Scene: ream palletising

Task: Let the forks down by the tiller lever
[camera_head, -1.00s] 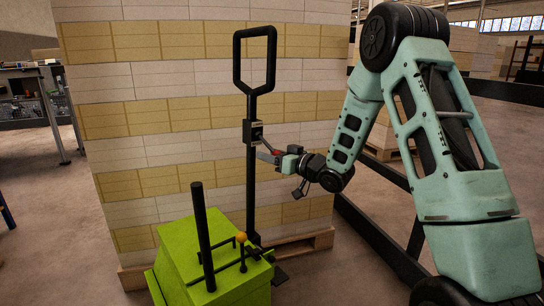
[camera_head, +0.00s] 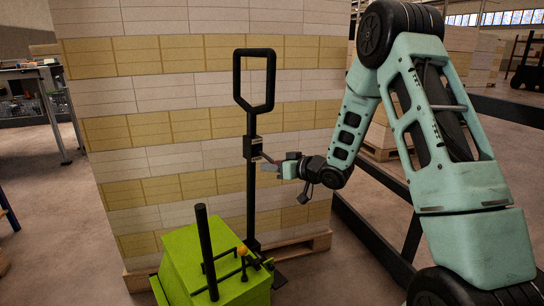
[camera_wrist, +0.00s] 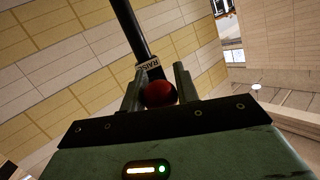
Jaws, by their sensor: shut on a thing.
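The black tiller (camera_head: 251,190) stands upright with a closed loop handle on top, behind the green truck body (camera_head: 205,262). A small control box (camera_head: 252,147) sits partway up it. My gripper (camera_head: 285,168) is just right of and slightly below that box, on the lever. In the wrist view the lever's red ball knob (camera_wrist: 160,93) sits between the two fingers of my gripper (camera_wrist: 158,88), which are shut on it. The forks are not visible.
A tall stack of white and tan reams (camera_head: 190,110) on a wooden pallet (camera_head: 300,243) stands right behind the tiller. A black post and a small orange-yellow knob (camera_head: 242,250) rise from the truck. A dark low rail (camera_head: 375,232) runs at the right.

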